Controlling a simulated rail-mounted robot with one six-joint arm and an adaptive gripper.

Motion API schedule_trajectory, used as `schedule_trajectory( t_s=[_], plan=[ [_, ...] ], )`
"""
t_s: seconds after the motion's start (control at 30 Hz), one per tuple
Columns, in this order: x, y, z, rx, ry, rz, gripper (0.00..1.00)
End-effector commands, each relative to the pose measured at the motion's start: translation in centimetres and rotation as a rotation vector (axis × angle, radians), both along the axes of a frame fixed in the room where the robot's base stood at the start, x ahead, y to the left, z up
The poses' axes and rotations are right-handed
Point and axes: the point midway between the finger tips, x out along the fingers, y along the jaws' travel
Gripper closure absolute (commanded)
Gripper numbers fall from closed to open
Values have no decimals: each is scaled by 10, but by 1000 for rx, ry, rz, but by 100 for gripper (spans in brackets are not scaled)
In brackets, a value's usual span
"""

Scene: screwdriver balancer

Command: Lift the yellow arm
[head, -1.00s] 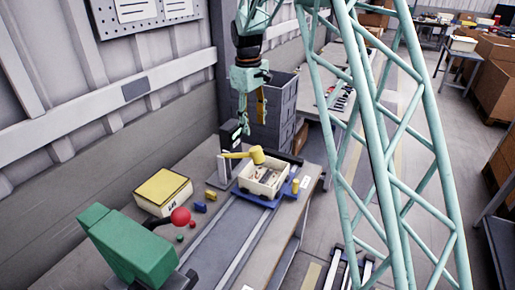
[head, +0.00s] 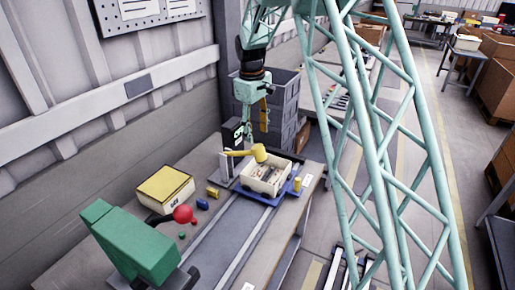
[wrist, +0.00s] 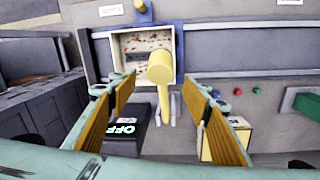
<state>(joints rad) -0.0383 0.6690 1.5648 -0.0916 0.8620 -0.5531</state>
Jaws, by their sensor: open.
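The yellow arm (head: 241,153) is a thin bar with a thick round yellow head, and it reaches out over a cream tray (head: 252,184). In the wrist view the yellow arm (wrist: 163,100) lies between my two fingers, with its head toward the tray. My gripper (head: 253,137) hangs above the arm beside the black unit. In the wrist view my gripper (wrist: 157,86) is open, with a finger on each side of the arm and no clear contact. The black unit (wrist: 125,133) shows the word OFF. The arm's far end is partly hidden.
The tray sits on a blue carriage (head: 262,198) on the bench rail. Grey bins (head: 285,110) stand behind.

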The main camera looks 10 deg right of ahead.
Motion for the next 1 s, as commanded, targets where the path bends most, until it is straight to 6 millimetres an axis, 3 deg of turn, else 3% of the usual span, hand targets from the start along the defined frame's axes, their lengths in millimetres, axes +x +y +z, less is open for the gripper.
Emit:
schedule_trajectory(
  t_s=[0.5, 0.73, 1.0],
  plan=[
    [3, -5, -66, 0, 1, 0, 55],
    [4, -6, -82, 0, 0, -1, 55],
    [5, -6, -85, 1, -1, 0, 55]
  ],
)
